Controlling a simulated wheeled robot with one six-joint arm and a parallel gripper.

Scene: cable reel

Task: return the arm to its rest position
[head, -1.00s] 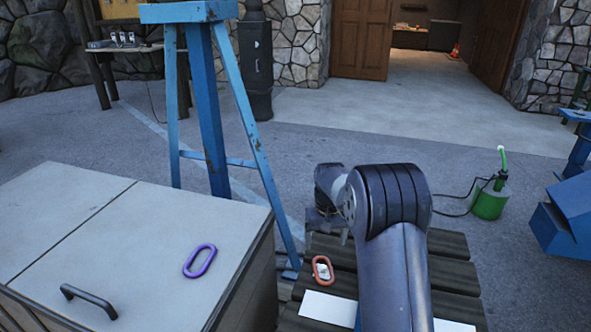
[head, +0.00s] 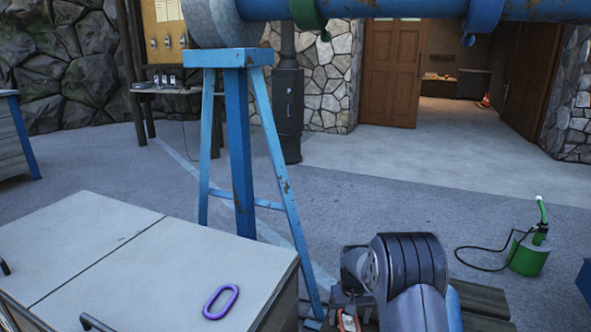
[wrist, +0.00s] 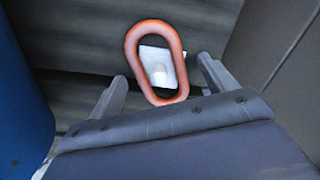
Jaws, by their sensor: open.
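My arm is folded low at the bottom right of the head view, and my gripper there is mostly hidden behind the arm links. In the wrist view my gripper (wrist: 165,85) is open, with its two fingers spread apart. An orange-red oval ring (wrist: 132,45) shows beyond and between the fingers, over dark wooden slats (wrist: 75,55). A small white piece shows through the ring. I cannot tell whether the fingers touch the ring. The ring is partly visible in the head view (head: 347,321), beside my arm.
A purple oval ring (head: 221,302) lies on the pale chest lid (head: 130,262) at left. A blue trestle (head: 238,150) stands behind it, under a blue horizontal pipe (head: 400,9). A green can (head: 529,257) with a hose stands on the floor at right. Open floor lies beyond.

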